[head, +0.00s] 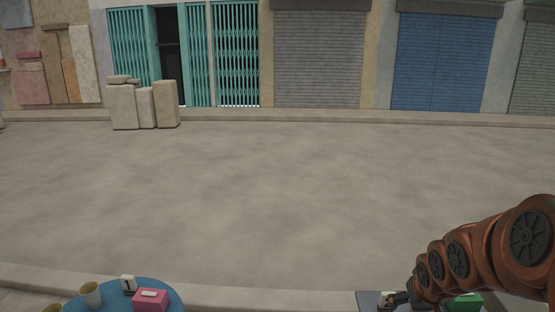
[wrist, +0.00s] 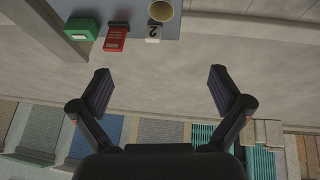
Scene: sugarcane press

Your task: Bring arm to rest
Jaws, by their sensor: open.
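My arm is at the lower right of the head view, bent over a grey table (head: 370,299) at the bottom edge. In the wrist view my gripper (wrist: 162,92) is open, with its two fingers wide apart and nothing between them. The wrist view is upside down, with the shop fronts at the bottom. Beyond the fingertips, at the top of that view, the table edge carries a green box, a red box, a number 2 card and a cup. The gripper is apart from all of them.
A green box (wrist: 81,29), a red box (wrist: 116,40), a card marked 2 (wrist: 153,33) and a cup (wrist: 161,10) are on the table. A round blue table (head: 172,294) at lower left holds a pink box (head: 150,300) and cups. The street (head: 270,190) is clear.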

